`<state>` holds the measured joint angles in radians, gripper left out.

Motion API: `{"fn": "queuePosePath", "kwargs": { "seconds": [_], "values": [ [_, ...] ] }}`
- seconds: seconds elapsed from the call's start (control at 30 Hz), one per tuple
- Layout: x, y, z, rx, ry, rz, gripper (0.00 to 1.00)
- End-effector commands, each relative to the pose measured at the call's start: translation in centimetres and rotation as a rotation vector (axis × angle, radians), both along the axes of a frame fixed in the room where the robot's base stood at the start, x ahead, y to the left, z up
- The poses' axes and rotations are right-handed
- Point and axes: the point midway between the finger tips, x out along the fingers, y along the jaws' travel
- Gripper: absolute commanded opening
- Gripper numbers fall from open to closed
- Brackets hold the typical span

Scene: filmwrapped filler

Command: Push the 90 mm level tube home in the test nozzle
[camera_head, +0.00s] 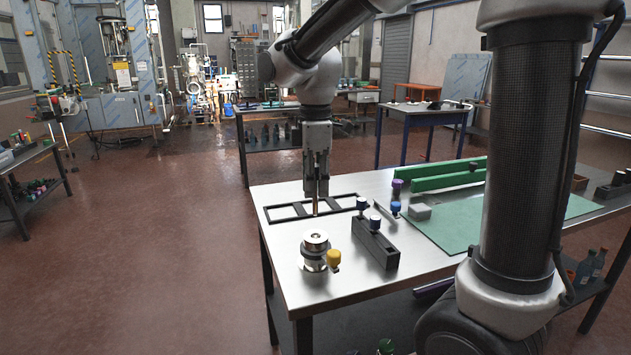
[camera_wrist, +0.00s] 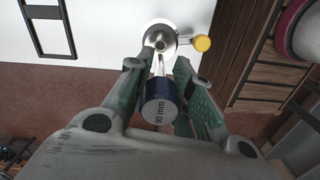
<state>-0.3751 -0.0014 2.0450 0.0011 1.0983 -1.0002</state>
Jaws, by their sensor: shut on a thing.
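My gripper (camera_head: 317,192) is shut on the 90 mm level tube. In the wrist view, the tube's dark blue cap (camera_wrist: 160,110), marked "90 mm", sits between the two green-padded fingers (camera_wrist: 165,100). Its thin stem points toward the test nozzle. In the head view the fingers hide most of the tube, and a short brownish tip (camera_head: 315,209) shows below them. The steel test nozzle (camera_head: 314,246), with a yellow knob (camera_head: 333,258), stands upright near the table's front left. It also shows in the wrist view (camera_wrist: 160,39). The tip appears apart from the nozzle's top.
A black block (camera_head: 376,248) holding blue-capped tubes stands right of the nozzle. A black open frame (camera_head: 272,214) lies behind it. A purple-capped item (camera_head: 397,185), a grey block (camera_head: 419,212), a green mat (camera_head: 470,228) and green rails (camera_head: 440,182) are further right. The table's left edge is clear.

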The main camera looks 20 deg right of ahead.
Motion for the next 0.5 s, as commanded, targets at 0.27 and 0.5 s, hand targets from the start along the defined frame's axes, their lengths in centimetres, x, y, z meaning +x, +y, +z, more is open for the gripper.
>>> {"fn": "queuePosePath", "kwargs": {
  "seconds": [0.27,0.5],
  "values": [
    [-0.1,0.0,-2.0,-0.001,0.002,0.000,0.00],
    [0.0,0.0,-3.8,-0.001,0.001,0.000,0.00]
  ]
}}
